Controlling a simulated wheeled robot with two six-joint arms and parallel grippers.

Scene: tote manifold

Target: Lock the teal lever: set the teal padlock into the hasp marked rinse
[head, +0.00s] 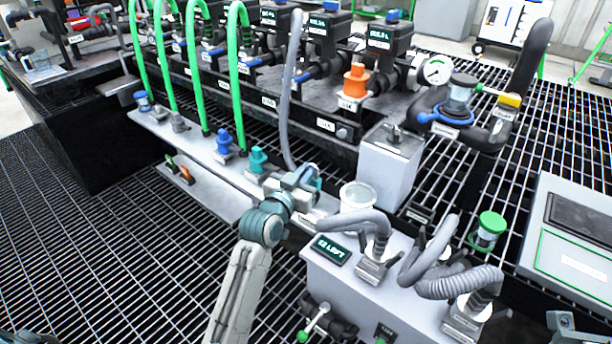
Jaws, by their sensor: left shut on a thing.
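My left gripper (302,186) is at the right part of the pale fittings shelf. It is shut on a small blue-teal thing (311,174), mostly hidden by the fingers; I cannot tell whether it is the teal padlock. A teal fitting (258,161) stands on the shelf just left of the gripper, apart from it. I cannot make out the teal lever or a hasp label reading rinse. A pale and blue piece (561,320) at the bottom right edge seems to be part of my right gripper; its fingers cannot be made out.
Green hoses (240,70) and a grey hose (290,90) run down to the shelf (200,146). Small green and orange items (180,171) lie on a lower ledge.

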